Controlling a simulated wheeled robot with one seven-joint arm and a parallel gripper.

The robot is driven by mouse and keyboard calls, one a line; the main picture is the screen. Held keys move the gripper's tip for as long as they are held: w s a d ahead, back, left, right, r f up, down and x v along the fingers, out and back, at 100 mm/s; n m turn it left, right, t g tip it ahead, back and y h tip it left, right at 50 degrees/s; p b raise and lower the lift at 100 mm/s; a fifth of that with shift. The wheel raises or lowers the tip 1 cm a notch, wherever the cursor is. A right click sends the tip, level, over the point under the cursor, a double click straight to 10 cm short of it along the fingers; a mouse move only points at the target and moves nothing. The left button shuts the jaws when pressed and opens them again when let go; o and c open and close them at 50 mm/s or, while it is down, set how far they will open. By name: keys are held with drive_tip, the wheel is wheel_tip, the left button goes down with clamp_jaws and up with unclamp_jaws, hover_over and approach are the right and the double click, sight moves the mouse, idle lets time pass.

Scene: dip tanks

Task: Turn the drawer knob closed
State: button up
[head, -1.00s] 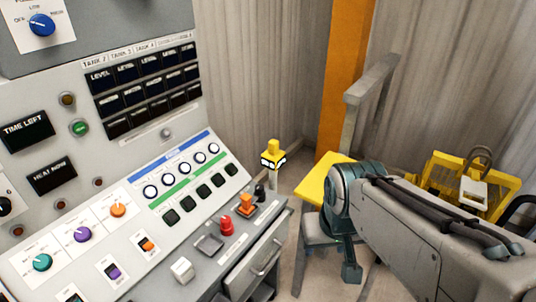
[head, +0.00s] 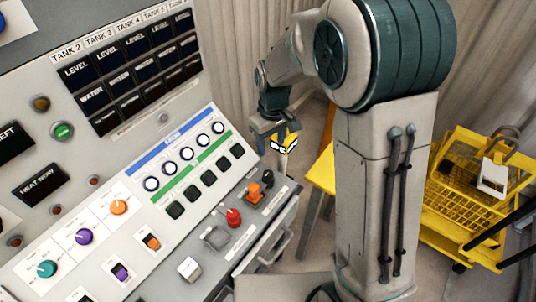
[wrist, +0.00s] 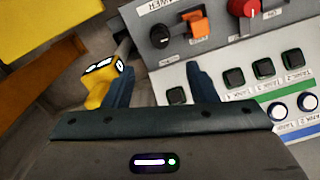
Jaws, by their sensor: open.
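A small black knob (head: 267,178) sits at the far right end of the console ledge; in the wrist view the black knob (wrist: 160,36) is on a grey plate. I cannot read its label well enough to confirm it as the drawer knob. An orange switch (head: 253,193) and a red knob (head: 233,217) are beside it. A drawer (head: 262,250) with a bar handle is below the ledge. My gripper (wrist: 160,86) is open and empty, its fingers apart, above the right end of the console. The black knob shows beyond the fingertips, apart from them.
A yellow fixture with white markings (head: 285,143) stands behind my gripper; it also shows beside a finger in the wrist view (wrist: 103,84). The sloped panel with round buttons (head: 185,153) is to the left. A yellow basket cart (head: 470,200) is at the right.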

sight(268, 173)
drive_tip(key=f, duration=0.4)
drive_tip(key=f+p, duration=0.1)
drive_tip(key=f, duration=0.9)
drive_tip(key=shift+w+a+f+p, duration=0.15)
drive_tip(key=shift+w+a+p, duration=0.1)
drive_tip(key=shift+a+p, duration=0.15)
drive_tip(key=c, duration=1)
